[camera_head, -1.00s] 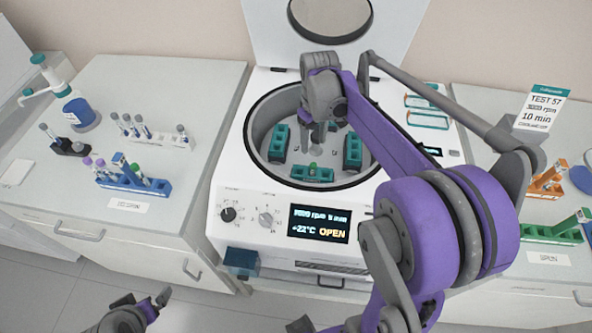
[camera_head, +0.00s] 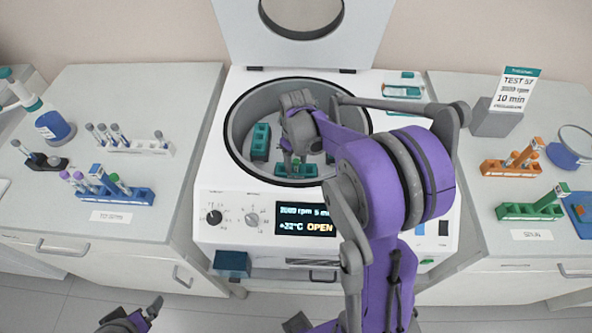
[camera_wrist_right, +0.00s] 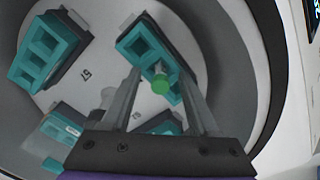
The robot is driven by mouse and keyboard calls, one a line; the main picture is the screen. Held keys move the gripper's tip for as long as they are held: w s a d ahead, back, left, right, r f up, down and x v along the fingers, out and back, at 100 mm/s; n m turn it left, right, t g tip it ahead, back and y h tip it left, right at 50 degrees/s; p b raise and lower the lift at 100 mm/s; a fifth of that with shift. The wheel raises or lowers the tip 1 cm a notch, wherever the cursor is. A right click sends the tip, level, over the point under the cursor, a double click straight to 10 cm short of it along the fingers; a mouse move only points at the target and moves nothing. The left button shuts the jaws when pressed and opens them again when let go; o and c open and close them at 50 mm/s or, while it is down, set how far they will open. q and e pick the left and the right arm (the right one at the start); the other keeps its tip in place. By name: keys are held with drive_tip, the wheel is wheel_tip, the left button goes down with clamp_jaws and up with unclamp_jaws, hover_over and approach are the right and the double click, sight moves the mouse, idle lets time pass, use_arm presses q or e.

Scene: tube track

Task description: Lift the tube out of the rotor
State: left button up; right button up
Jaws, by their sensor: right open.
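The tube shows as a green cap (camera_wrist_right: 160,84) in the right wrist view, standing in a teal bucket (camera_wrist_right: 137,45) of the rotor (camera_wrist_right: 103,52). Its body is hidden inside the bucket. My right gripper (camera_head: 293,160) is inside the centrifuge bowl, above the front teal bucket (camera_head: 285,170). In the right wrist view its two fingers (camera_wrist_right: 162,92) are apart, one to each side of the cap. I cannot tell whether they touch it. My left gripper (camera_head: 153,307) is low at the left, away from the centrifuge, and its jaws are only partly visible.
The centrifuge (camera_head: 225,205) has its lid (camera_head: 235,35) raised, and its display reads OPEN. Other teal buckets and the bowl wall surround my right gripper. Tube racks stand on the left bench, including a blue rack (camera_head: 130,195). Orange (camera_head: 505,170) and green racks (camera_head: 530,212) stand at the right.

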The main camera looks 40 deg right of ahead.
clamp_jaws()
idle(0.3)
drive_tip(key=shift+r, duration=0.1)
use_arm(q)
drive_tip(key=shift+w+r, duration=0.1)
drive_tip(key=shift+r, duration=0.2)
use_arm(e)
wheel_tip(320, 180, up, 10)
drive_tip(key=shift+f, duration=0.1)
use_arm(q)
drive_tip(key=shift+r+p, duration=0.1)
drive_tip(key=shift+p, duration=0.2)
drive_tip(key=r, duration=0.1)
drive_tip(key=w+r+p, duration=0.1)
drive_tip(key=r+p, duration=0.1)
drive_tip(key=shift+w+r, duration=0.1)
drive_tip(key=shift+w, duration=0.2)
use_arm(e)
wheel_tip(320, 180, up, 5)
drive_tip(key=shift+f, duration=0.1)
use_arm(q)
drive_tip(key=shift+s, duration=0.1)
use_arm(e)
drive_tip(key=shift+s, duration=0.1)
